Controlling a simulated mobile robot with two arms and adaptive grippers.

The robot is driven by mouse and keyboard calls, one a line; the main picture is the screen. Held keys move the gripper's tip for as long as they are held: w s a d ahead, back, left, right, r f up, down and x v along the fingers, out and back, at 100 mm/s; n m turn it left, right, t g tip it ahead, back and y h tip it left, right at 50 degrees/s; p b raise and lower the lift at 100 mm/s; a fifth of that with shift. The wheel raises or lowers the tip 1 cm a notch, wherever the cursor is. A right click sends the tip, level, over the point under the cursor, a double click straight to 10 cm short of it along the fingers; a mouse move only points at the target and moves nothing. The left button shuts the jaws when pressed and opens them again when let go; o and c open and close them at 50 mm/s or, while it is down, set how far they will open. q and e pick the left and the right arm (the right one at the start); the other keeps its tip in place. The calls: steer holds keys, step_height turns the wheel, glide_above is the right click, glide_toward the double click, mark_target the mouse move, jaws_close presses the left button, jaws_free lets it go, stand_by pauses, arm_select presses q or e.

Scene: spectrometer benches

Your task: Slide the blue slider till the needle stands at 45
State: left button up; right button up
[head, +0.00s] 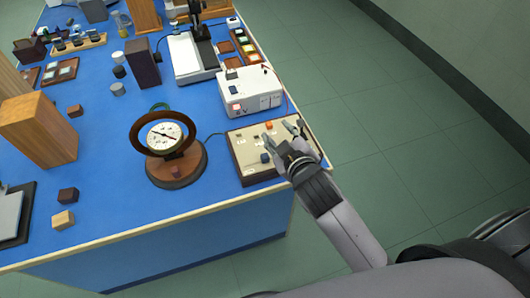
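A beige slider box (241,160) with dark sides lies at the right front edge of the blue bench. Its blue slider knob (265,158) is near the front, and an orange knob (269,125) is farther back. A round dial (163,136) with a white face stands in a brown ring on a dark round base. Its needle shows, but the numbers are too small to read. My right gripper (283,131) is above the right part of the box, fingers apart and empty, right of and apart from the blue knob. My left gripper is out of view.
A white instrument (249,92) with cables stands directly behind the box. Wooden blocks (39,129) and small cubes stand at the left. The bench is clear between the dial and its front edge (150,226).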

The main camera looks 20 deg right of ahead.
steer(key=w+a+r+n+t+y, duration=0.2)
steer(key=a+r+n+t+y, duration=0.3)
steer(key=r, duration=0.6)
steer(key=w+a+r+n+t+y, duration=0.2)
steer(key=a+r+n+y, duration=0.2)
steer(key=a+r+n, duration=0.45)
steer(key=s+a+r+n+g+y, duration=0.2)
steer(key=s+a+n+g+y, duration=0.3)
steer(key=n+g, duration=0.55)
steer(key=s+a+r+n+g+y, duration=0.2)
steer(key=s+a+n+g+y, duration=0.2)
steer(key=a+n+g+y, duration=0.65)
steer(key=n+h, duration=1.3)
steer(key=h, duration=1.1)
glide_above(265, 156)
step_height(265, 156, down, 17)
step_height(265, 156, down, 16)
steer(key=p, duration=0.4)
steer(key=shift+f, duration=0.25)
